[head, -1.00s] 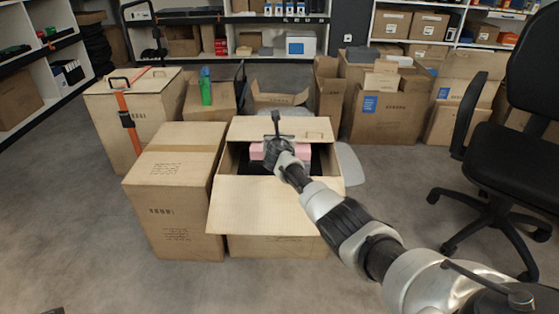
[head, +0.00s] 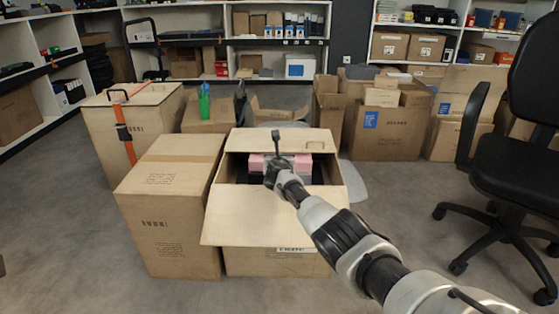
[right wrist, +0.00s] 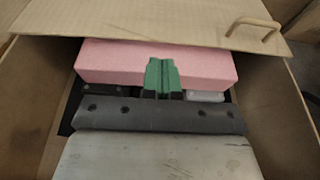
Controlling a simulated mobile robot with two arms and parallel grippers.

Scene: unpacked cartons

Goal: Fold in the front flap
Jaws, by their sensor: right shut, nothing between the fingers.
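The carton (head: 278,262) stands open on the floor in the middle of the head view. Its front flap (head: 255,218) hangs outward toward me, sloping down from the front rim. Its back flap (head: 300,139), with a small handle, lies over the rear of the opening; it also shows in the right wrist view (right wrist: 150,20). My right gripper (head: 270,178) is over the opening, behind the front flap's hinge edge, with its forearm passing above the flap. Its green fingertips (right wrist: 162,77) are shut and empty. The front flap is outside the right wrist view. My left gripper is not in view.
A pink block (right wrist: 205,62) lies inside the carton beneath the back flap. A closed carton (head: 170,205) stands close on the left. A black office chair (head: 515,165) is on the right. Clear floor (head: 400,210) lies between carton and chair.

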